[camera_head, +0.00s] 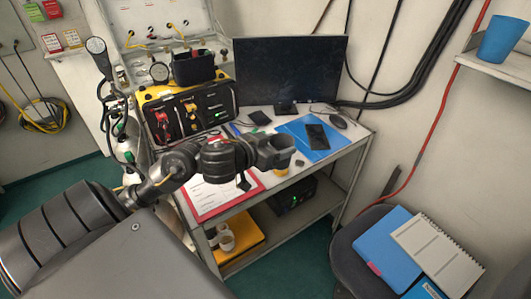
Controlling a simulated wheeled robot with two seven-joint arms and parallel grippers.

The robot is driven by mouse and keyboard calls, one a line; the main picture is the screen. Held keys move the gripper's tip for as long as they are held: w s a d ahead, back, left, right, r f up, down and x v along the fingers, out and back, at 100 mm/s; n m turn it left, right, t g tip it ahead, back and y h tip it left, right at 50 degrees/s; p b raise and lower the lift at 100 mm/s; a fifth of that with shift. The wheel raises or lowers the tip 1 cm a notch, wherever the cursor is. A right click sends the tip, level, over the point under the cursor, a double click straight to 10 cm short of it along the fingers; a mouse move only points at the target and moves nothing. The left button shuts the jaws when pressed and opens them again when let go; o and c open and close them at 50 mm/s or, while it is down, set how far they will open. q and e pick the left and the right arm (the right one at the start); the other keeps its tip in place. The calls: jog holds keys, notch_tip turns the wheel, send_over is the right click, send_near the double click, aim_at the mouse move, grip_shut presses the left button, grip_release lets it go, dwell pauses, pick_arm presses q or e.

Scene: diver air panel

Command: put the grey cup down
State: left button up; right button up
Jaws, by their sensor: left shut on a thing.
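The grey cup (276,152) is at the end of my left arm, in front of the desk (352,142) in the head view. My left gripper (254,154) is shut on the cup's left side and holds it roughly upright. From this angle the cup overlaps the desk's front part, and I cannot tell how high above it the cup is. The fingertips are small and partly hidden. My right gripper is not in view.
A monitor (290,70), blue folder (297,128) with a dark phone-like thing (318,137), mouse (338,121) and red-edged clipboard (212,197) occupy the desk. A yellow air panel (190,112) stands left. A chair holding notebooks (440,250) stands right.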

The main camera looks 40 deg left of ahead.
pick_arm(q)
jog(key=shift+a+r, duration=0.25)
jog(key=shift+a, duration=0.1)
jog(key=w+a+f, duration=0.1)
jog(key=a, duration=0.1)
jog(key=w+a+f+b, duration=0.1)
jog(key=w+a+f, duration=0.1)
jog(key=a, duration=0.1)
jog(key=w+a+f+b, duration=0.1)
jog(key=w+a, duration=0.1)
jog(key=shift+w+a+f, duration=0.15)
jog(key=shift+a+f, duration=0.05)
jog(key=shift+a, duration=0.15)
jog(key=a+f, duration=0.1)
jog(key=w+f, duration=0.1)
jog(key=a+f, duration=0.1)
jog(key=f, duration=0.1)
jog(key=shift+w+a+b, duration=0.3)
jog(key=shift+w+b, duration=0.1)
jog(key=shift+w+a+f, duration=0.3)
jog(key=shift+a+f, duration=0.1)
jog(key=shift+f, duration=0.25)
notch_tip(320, 180, down, 3)
jog(key=shift+w+a, duration=0.1)
jog(key=shift+f, duration=0.15)
